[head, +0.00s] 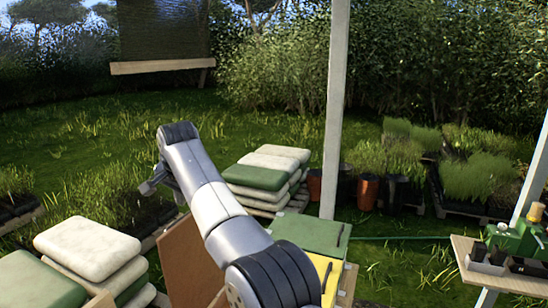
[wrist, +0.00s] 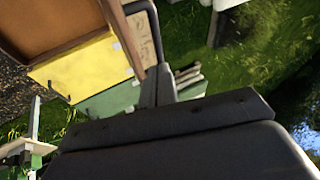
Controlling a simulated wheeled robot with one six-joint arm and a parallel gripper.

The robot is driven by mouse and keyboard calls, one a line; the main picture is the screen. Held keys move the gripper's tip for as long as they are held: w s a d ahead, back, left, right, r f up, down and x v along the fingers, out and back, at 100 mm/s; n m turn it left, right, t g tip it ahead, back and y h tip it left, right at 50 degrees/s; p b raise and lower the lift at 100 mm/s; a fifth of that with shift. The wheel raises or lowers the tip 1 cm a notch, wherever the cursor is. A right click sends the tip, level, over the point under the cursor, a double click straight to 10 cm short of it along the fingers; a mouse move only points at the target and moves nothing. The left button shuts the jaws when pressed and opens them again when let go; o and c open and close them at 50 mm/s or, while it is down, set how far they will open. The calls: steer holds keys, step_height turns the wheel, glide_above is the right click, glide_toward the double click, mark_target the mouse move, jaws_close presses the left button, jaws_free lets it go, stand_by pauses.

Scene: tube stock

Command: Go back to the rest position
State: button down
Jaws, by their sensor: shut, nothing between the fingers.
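My arm reaches up and to the left across the middle of the head view, over the stacked sacks and boxes. Only a small grey part of my gripper (head: 148,187) shows there, past the far joint, so its fingers cannot be made out in that view. In the wrist view the dark fingers of my gripper (wrist: 158,75) stand together above the wide black gripper body. They are shut with nothing between them, and no object touches them that I can see.
Pale and green sacks (head: 88,248) are piled at the left. Another sack stack (head: 268,172) stands behind my arm. A green-topped box (head: 310,234) and a brown board (head: 188,262) are close by the arm. A post (head: 335,110) rises right of it. A shelf (head: 500,268) is at right.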

steer(key=x, duration=0.7)
steer(key=shift+d+p, duration=0.25)
steer(key=shift+p, duration=0.05)
steer(key=shift+d+r, duration=0.1)
